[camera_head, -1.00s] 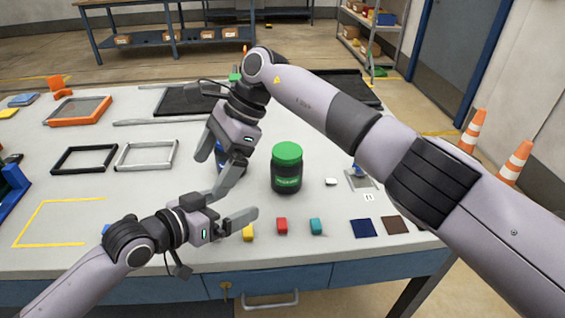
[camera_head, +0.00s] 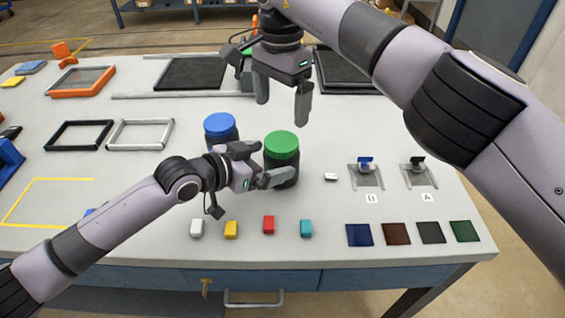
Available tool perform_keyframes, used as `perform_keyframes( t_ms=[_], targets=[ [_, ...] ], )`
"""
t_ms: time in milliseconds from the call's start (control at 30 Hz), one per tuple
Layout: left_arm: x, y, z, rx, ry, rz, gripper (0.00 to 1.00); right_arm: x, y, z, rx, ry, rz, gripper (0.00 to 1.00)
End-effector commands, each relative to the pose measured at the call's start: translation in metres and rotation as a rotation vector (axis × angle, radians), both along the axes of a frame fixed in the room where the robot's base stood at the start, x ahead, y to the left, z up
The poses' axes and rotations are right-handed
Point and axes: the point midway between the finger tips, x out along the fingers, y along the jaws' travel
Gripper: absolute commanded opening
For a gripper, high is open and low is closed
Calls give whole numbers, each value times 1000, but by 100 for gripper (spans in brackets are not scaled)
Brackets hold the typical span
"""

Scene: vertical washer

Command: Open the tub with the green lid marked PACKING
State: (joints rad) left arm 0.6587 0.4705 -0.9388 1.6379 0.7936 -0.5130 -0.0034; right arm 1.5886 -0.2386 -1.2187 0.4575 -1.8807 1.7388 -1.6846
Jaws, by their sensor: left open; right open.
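The tub with the green lid (camera_head: 281,144) stands upright on the table, its dark body partly hidden by my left gripper; its label cannot be read. The lid is on it. My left gripper (camera_head: 275,163) is open at the tub's body, with one finger across its front and the other at its left side; whether they touch it I cannot tell. My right gripper (camera_head: 283,108) is open and empty, fingers pointing down, above and just behind the green lid.
A tub with a blue lid (camera_head: 220,125) stands close to the left. Small blocks, including a red one (camera_head: 268,224), lie in front, with colour swatches (camera_head: 396,233) at right. Two plates with fixtures marked B (camera_head: 366,176) and A (camera_head: 418,174) lie right. Frames (camera_head: 140,134) lie left.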

Motion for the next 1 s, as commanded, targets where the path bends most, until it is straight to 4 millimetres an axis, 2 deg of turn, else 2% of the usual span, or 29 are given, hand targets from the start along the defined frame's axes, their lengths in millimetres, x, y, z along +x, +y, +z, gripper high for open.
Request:
perform_keyframes(
  t_ms=[333,767,800,833,1000],
  targets=[
    [24,-27,-14,-1,0,0,100,0,0,0,2,1,-1,96],
    [28,-32,-17,-1,-1,0,100,0,0,0,3,1,-1,96],
    [28,-32,-17,-1,-1,0,97,0,0,0,3,1,-1,96],
    [28,-32,-17,-1,-1,0,87,0,0,0,3,1,-1,96],
    [28,-32,-17,-1,-1,0,32,0,0,0,2,1,-1,96]
  ],
)
